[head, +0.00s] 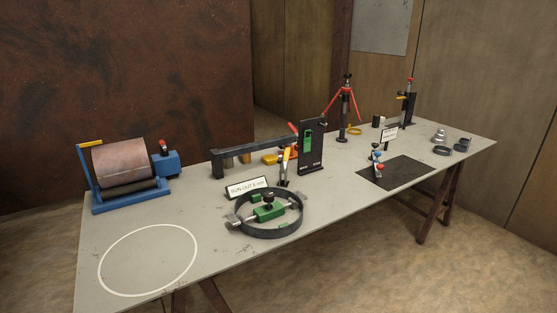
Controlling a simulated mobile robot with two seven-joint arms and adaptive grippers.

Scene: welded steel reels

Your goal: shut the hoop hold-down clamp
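A dark steel hoop (243,226) lies flat near the table's front edge, left of the table's middle. A green block with a black knob (268,212) sits inside it, on a silver bar across the hoop. Just behind the hoop stands a small clamp-like device with an upright yellow-orange handle (286,156); it looks like a hold-down clamp, but its lower end is too small to tell if it presses on the hoop. Neither of my grippers shows in the head view.
On the grey table (205,246), a blue roller stand (130,197) with a copper-brown drum is left and a white circle (104,273) front left. A "RUN-OUT" sign (246,188), black upright plate (311,148) and dark beam (245,155) stand behind the hoop. A dark mat (405,176) lies right.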

